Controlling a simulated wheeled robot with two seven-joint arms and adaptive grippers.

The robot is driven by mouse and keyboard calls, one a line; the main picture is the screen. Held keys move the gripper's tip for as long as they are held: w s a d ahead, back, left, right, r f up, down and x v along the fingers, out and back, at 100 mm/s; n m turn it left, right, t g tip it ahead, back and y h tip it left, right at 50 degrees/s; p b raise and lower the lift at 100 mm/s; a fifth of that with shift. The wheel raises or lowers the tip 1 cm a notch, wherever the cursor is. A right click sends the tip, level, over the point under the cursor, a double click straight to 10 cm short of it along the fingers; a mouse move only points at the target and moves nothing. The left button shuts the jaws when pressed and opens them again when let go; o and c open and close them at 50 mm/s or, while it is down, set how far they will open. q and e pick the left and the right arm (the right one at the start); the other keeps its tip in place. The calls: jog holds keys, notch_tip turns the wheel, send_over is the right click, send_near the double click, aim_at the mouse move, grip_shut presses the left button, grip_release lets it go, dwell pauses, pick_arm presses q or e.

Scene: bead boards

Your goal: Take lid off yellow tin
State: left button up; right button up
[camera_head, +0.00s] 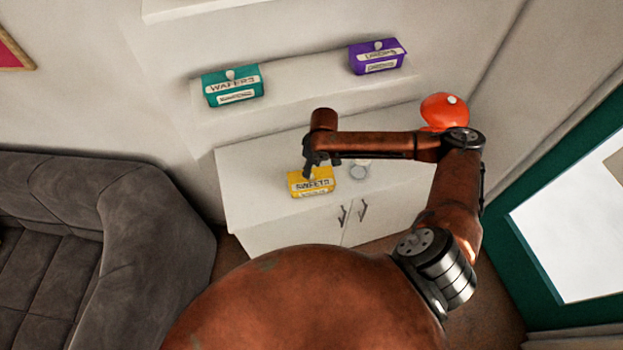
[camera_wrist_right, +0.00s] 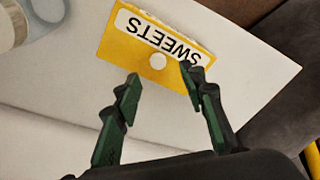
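The yellow tin (camera_head: 312,188), labelled SWEETS, stands on the white cabinet top in the head view. It also shows in the right wrist view (camera_wrist_right: 190,50), with a small white round knob (camera_wrist_right: 158,61) on its lid. My right gripper (camera_head: 311,166) hangs over the tin, partly hiding its top. In the right wrist view the gripper (camera_wrist_right: 160,75) is open and empty. The knob appears between and slightly beyond the two fingertips. The remaining height gap is hard to judge. My left gripper is not in view.
A red-orange round object (camera_head: 444,108) is behind my arm. A teal WAFERS tin (camera_head: 233,86) and a purple tin (camera_head: 377,57) sit on the ledge behind. A grey sofa (camera_head: 160,220) is at left.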

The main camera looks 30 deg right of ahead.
aim_at(312, 176)
jog(key=shift+w+f+p, duration=0.2)
jog(key=shift+f+p, duration=0.25)
jog(key=shift+f, duration=2.25)
grip_shut()
